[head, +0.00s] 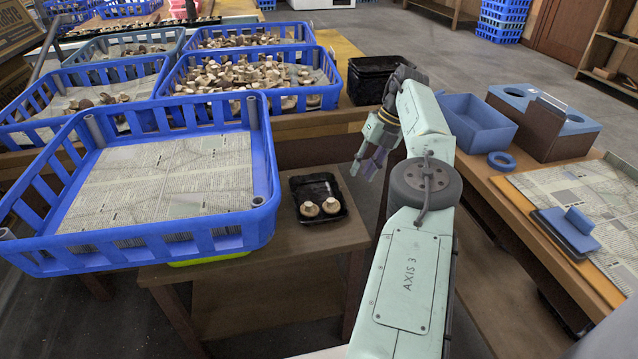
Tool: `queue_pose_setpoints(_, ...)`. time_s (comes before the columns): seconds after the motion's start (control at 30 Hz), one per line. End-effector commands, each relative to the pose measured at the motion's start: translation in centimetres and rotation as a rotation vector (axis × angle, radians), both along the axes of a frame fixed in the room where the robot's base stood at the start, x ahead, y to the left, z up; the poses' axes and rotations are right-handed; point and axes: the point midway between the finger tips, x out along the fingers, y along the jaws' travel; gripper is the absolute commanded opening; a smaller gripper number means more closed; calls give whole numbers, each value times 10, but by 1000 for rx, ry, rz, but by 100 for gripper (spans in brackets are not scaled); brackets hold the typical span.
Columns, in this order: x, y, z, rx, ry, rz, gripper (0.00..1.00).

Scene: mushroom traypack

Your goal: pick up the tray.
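A small black tray (317,184) lies on the low brown table, with two pale mushrooms (320,207) at its near end. My gripper (368,170) hangs to the right of the tray and above it, apart from it. Its fingers point down and look parted, with nothing seen between them. A stack of black trays (372,72) stands behind my gripper and is partly hidden by my arm.
A large blue crate (262,205) lined with newspaper stands left of the tray. Blue crates of mushrooms (250,90) fill the table behind. At right, a bench holds a blue bin (478,125), a blue ring (501,161) and a box (545,120).

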Motion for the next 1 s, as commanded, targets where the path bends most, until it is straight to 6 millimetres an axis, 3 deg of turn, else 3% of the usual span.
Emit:
queue_pose_setpoints(0.8,-6,40,-90,-2,2,0,26)
queue_pose_setpoints(1.0,-6,43,-99,-1,1,-1,26)
